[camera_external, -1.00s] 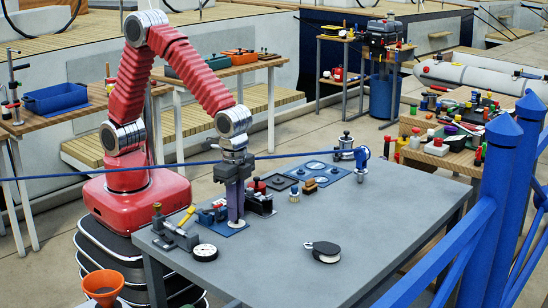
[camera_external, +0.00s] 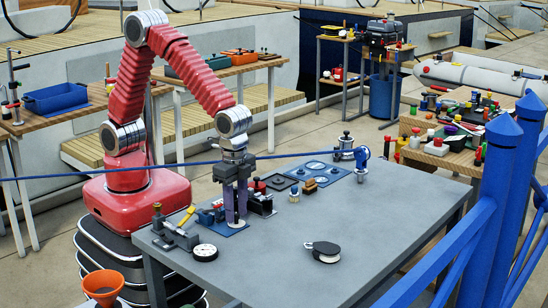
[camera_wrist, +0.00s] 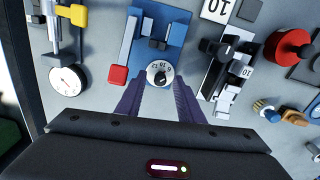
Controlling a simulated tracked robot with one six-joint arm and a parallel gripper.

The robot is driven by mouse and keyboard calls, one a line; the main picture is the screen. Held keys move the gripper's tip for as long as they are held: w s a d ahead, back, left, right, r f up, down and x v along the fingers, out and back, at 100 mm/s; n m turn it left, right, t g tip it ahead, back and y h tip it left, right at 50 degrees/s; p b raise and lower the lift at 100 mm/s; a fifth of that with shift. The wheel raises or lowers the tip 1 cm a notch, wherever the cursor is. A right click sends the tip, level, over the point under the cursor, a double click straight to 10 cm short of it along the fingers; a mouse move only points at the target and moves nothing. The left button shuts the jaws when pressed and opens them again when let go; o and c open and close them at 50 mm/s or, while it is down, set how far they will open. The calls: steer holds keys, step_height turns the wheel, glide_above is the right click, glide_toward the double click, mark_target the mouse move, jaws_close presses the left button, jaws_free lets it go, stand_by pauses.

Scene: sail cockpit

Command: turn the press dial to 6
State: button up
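The press has a blue base (camera_wrist: 172,35) with a grey lever ending in a red pad (camera_wrist: 118,74) in the wrist view. Its dial (camera_wrist: 160,73) is a round white knob with a dark centre and printed numbers at the near end of the base. The numbers are too small to tell the setting. My gripper (camera_wrist: 160,86) is open, with its purple fingers apart on the left and right of the dial. In the external view my gripper (camera_external: 236,219) points down over the near end of the press (camera_external: 213,212). Contact with the dial cannot be told.
A round gauge (camera_external: 205,252) and a small vise (camera_external: 176,236) stand left of the press. A black device (camera_external: 260,204) stands close on the right, with a brush (camera_external: 294,194) beyond. A black-and-white disc (camera_external: 324,251) lies on the otherwise clear front table.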

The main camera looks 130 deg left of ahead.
mark_target(236, 214)
step_height(236, 214, up, 14)
steer(key=shift+f, duration=0.15)
stand_by(0.6)
steer(key=shift+m, duration=0.5)
step_height(236, 214, down, 14)
steer(key=shift+r, duration=0.1)
stand_by(0.8)
steer(key=shift+c, duration=0.7)
